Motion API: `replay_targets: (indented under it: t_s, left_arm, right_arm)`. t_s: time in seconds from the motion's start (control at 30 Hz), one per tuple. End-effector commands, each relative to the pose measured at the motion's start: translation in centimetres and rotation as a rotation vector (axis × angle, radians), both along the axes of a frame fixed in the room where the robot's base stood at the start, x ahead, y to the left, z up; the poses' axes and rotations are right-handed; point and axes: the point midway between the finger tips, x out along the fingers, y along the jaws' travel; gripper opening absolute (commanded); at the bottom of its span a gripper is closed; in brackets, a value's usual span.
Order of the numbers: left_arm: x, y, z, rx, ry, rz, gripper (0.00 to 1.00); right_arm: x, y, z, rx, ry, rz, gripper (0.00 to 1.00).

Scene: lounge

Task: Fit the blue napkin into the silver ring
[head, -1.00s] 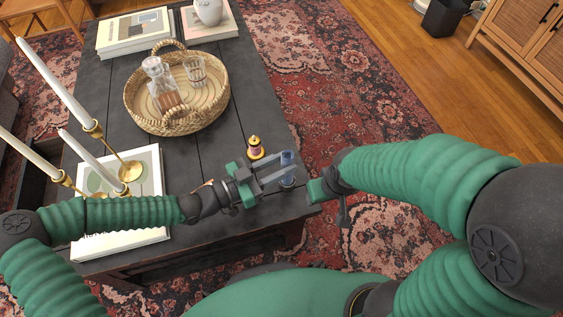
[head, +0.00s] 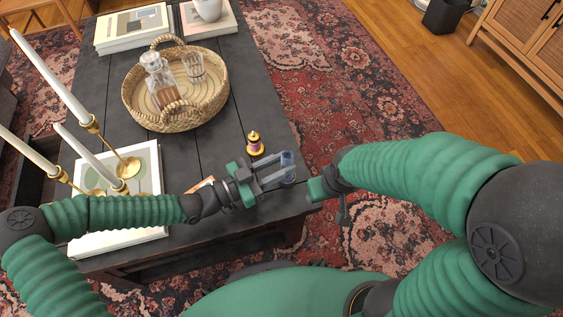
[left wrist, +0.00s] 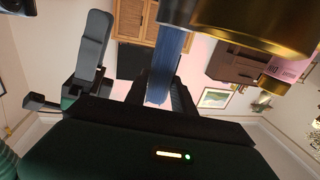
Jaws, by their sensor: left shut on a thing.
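My left gripper (head: 288,168) is shut on the blue napkin (head: 287,158), just above the table's right front corner. In the left wrist view the napkin (left wrist: 164,68) shows as a narrow blue strip between the fingers. A pale silvery band (left wrist: 174,12) at the top edge of that view, at the napkin's end, may be the silver ring; I cannot tell whether it is around the napkin. My right gripper (head: 318,189) is just right of the left one, apart from it; its opening is hidden.
A small gold and pink spool-like object (head: 255,143) stands close behind my left gripper. A woven tray (head: 140,117) holds a decanter and a glass. Brass candlesticks (head: 126,168) with white candles stand at the left, near a book (head: 150,233).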

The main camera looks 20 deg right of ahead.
Motion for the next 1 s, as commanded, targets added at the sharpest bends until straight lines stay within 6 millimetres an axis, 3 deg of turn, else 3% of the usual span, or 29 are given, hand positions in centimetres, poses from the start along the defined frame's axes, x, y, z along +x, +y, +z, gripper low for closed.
replay_targets:
  t_s: [0.13, 0.17, 0.33, 0.67, 1.0]
  left_arm:
    - [0.0, 0.0, -0.4, 0.000, -0.001, 0.000, 0.00]
    - [0.0, 0.0, -0.3, 0.000, -0.001, 0.000, 0.33]
    - [0.0, 0.0, -0.2, -0.001, 0.000, 0.000, 0.55]
    - [0.0, 0.2, -0.2, 0.000, 0.000, 0.001, 0.56]
    - [-0.5, 2.5, -0.2, 0.000, -0.001, 0.002, 0.56]
  right_arm:
    - [0.0, 0.0, -0.3, 0.000, 0.000, 0.000, 0.55]
    - [0.0, 0.0, -0.2, 0.000, 0.000, 0.000, 0.55]
    - [0.0, 0.0, -0.2, 0.000, 0.000, 0.000, 0.55]
    - [0.0, 0.0, -0.1, 0.000, 0.000, 0.000, 0.55]
    - [0.0, 0.0, 0.4, 0.000, 0.000, 0.000, 0.55]
